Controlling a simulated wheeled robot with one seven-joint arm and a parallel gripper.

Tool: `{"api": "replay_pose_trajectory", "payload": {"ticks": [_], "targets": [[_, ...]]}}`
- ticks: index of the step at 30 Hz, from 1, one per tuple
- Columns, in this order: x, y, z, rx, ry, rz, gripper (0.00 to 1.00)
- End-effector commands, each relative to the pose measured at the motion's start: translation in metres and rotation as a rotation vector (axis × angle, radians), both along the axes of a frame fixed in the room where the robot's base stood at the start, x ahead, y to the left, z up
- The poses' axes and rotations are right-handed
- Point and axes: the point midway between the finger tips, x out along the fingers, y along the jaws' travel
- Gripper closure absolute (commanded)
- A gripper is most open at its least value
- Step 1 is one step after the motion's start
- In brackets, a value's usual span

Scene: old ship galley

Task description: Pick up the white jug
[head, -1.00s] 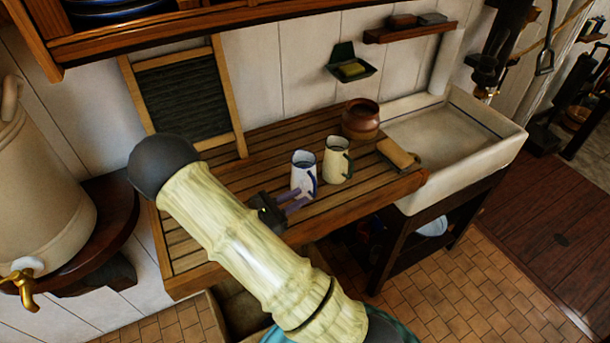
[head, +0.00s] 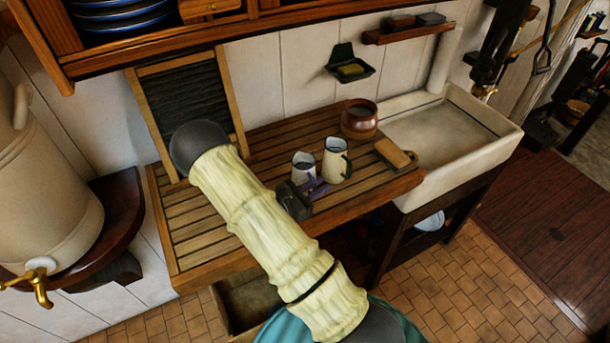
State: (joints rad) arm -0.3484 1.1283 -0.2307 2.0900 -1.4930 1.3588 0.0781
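The white jug (head: 302,168) with a dark blue rim stands on the slatted wooden draining board (head: 215,240). A cream jug (head: 335,162) with a dark green handle stands just to its right. My gripper (head: 318,188) is at the white jug's near side, its purple fingers low by the handle side. The gripper body hides the jug's lower part. I cannot tell whether the fingers touch the jug or how far apart they are.
A brown pot (head: 359,119) stands behind the jugs, and a scrubbing brush (head: 395,154) lies to their right. A pale sink (head: 450,135) adjoins the board. A washboard (head: 190,105) leans on the wall at the left. The board's left part is clear.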

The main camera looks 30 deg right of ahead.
Motion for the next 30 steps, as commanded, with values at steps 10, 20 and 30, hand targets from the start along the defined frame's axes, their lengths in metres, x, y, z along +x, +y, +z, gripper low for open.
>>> {"api": "replay_pose_trajectory", "payload": {"ticks": [10,20,30], "targets": [[0.0014,-0.006,-0.0008,0.001,-0.001,0.002,0.79],[0.0013,-0.0059,-0.0006,0.0,-0.001,0.002,0.91],[0.0014,-0.0061,0.0003,-0.001,-0.002,0.001,1.0]]}}
